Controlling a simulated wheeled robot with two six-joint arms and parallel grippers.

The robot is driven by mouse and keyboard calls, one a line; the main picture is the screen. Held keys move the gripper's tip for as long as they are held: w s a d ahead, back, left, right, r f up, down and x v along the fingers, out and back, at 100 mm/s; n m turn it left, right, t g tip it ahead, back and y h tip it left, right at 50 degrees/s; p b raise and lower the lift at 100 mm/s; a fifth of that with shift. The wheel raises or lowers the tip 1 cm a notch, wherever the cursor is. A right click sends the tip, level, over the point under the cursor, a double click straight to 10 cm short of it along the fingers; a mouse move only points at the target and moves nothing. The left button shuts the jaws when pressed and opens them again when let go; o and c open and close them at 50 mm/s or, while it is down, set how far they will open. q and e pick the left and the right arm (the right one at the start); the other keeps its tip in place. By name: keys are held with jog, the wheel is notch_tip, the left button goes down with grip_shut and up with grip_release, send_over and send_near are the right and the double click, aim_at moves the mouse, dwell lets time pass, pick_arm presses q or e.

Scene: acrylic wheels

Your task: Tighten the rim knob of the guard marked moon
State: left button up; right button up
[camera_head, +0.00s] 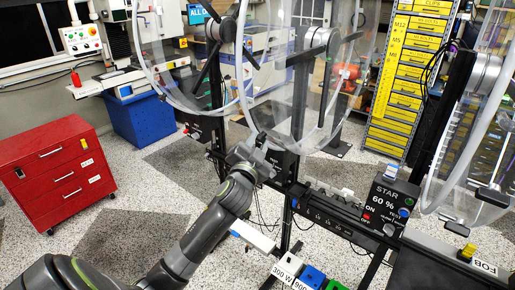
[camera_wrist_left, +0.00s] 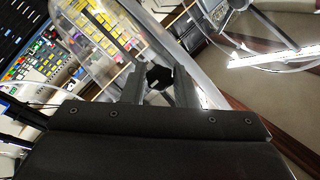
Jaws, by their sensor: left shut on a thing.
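My left gripper (camera_head: 262,143) is at the lower left rim of the middle clear acrylic guard (camera_head: 290,148). In the left wrist view the two fingers (camera_wrist_left: 158,88) stand on either side of a dark, lobed rim knob (camera_wrist_left: 159,77) and are shut on it. The knob cannot be made out in the head view, where the gripper covers that spot. Another clear guard (camera_head: 160,85) is at the left, and one (camera_head: 437,165) at the right is by a box marked STAR (camera_head: 385,205). No moon mark can be read. My right gripper is not in view.
A black rail (camera_head: 335,213) with control boxes runs below the guards. White, blue and green blocks (camera_head: 312,277) lie at the front. A red drawer cabinet (camera_head: 62,170) stands at the left, and yellow bins (camera_head: 405,75) stand behind. Speckled floor (camera_head: 150,215) is open at the left.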

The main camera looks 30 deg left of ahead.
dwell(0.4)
pick_arm(q)
jog(key=o, duration=1)
jog(key=shift+s+d+f+b, duration=0.15)
jog(key=shift+s+f+b, duration=0.05)
jog(key=shift+s+b, duration=0.15)
jog(key=b+v, duration=0.4)
jog(key=v, duration=1.2)
jog(key=shift+s+d+f+b, duration=0.15)
jog(key=shift+s+d+b, duration=0.1)
jog(key=shift+b, duration=0.1)
